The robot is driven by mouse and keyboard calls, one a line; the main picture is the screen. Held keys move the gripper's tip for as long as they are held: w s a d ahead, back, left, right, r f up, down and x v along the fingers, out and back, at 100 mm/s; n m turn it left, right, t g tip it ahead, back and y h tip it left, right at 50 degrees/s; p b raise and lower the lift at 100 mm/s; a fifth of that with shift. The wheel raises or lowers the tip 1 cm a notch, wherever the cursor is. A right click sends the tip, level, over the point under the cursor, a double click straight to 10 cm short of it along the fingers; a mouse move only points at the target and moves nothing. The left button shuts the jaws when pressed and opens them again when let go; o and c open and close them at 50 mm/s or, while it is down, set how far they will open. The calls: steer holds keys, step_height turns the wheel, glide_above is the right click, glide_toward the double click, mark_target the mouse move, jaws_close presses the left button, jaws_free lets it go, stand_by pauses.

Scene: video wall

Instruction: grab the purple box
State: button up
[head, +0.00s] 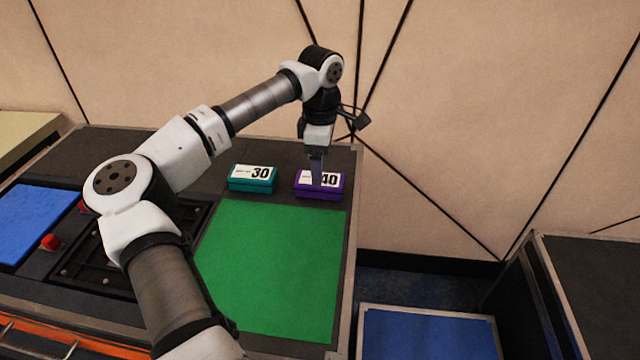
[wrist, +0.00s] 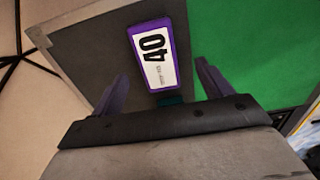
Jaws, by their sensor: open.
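The purple box (head: 318,192) has a white label reading 40 and lies on the dark table top near its back right corner. It also shows in the wrist view (wrist: 153,52), ahead of my fingers and roughly between their lines. My gripper (head: 316,180) points down over the box in the head view, and its fingers hide part of the label. In the wrist view my gripper (wrist: 160,85) is open, with one finger to each side. I cannot tell the exact height of the fingertips over the box.
A teal box (head: 252,180) labelled 30 lies just left of the purple box. A green panel (head: 275,270) lies in front of both. The wall (head: 440,120) rises behind the table. A red knob (head: 51,242) and blue panel (head: 38,220) are at the left.

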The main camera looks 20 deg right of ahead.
mark_target(332, 187)
steer(key=shift+w+f+p, duration=0.15)
steer(key=shift+f+p, duration=0.1)
steer(key=shift+f, duration=1.2)
steer(key=shift+w+f+p, duration=0.1)
steer(key=shift+f+p, duration=0.15)
steer(key=shift+f, duration=1.2)
steer(key=c, duration=1.2)
